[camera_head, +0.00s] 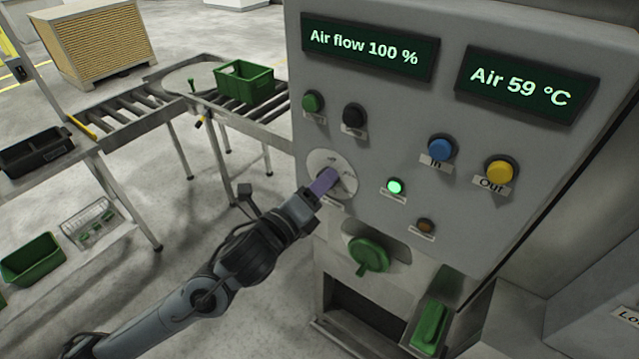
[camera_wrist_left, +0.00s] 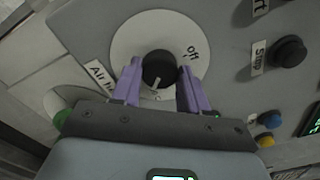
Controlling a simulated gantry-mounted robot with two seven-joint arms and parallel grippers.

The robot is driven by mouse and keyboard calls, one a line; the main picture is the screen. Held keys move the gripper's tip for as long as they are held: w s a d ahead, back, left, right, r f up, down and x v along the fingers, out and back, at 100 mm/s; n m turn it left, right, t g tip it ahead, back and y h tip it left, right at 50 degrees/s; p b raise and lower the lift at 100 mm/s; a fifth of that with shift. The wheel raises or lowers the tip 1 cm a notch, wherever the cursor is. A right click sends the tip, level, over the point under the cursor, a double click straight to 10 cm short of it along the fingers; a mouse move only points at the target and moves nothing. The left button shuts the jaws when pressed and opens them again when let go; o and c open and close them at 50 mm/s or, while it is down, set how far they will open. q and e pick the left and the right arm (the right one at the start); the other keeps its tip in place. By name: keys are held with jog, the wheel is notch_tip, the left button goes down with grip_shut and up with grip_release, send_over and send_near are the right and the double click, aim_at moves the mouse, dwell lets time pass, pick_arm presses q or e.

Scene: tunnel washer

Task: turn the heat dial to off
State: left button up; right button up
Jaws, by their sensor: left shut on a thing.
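The heat dial is a black knob (camera_wrist_left: 160,68) on a round white plate (camera_wrist_left: 128,42) on the grey control panel. In the wrist view "Off" is printed at the plate's upper right; the knob's small white mark points down, away from it. A label starting "Air" is partly hidden by a finger. My left gripper (camera_wrist_left: 160,78) has its purple fingers on both sides of the knob, shut on it. In the head view the left gripper (camera_head: 326,182) covers part of the dial plate (camera_head: 334,161). My right gripper is not in view.
Displays read "Air flow 100 %" (camera_head: 369,47) and "Air 59 °C" (camera_head: 526,86). Near the dial are a green button (camera_head: 313,102), a black button (camera_head: 355,116), a lit green lamp (camera_head: 395,187) and, below, a green handle (camera_head: 369,254). A roller conveyor (camera_head: 130,108) stands left.

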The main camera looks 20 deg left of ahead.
pick_arm(q)
jog(key=n+p, duration=1.5)
jog(key=n, duration=1.1)
jog(key=shift+n, duration=0.3)
jog(key=shift+p, duration=0.35)
jog(key=o, duration=1.1)
jog(key=shift+c, duration=0.2)
jog(key=shift+s, duration=0.1)
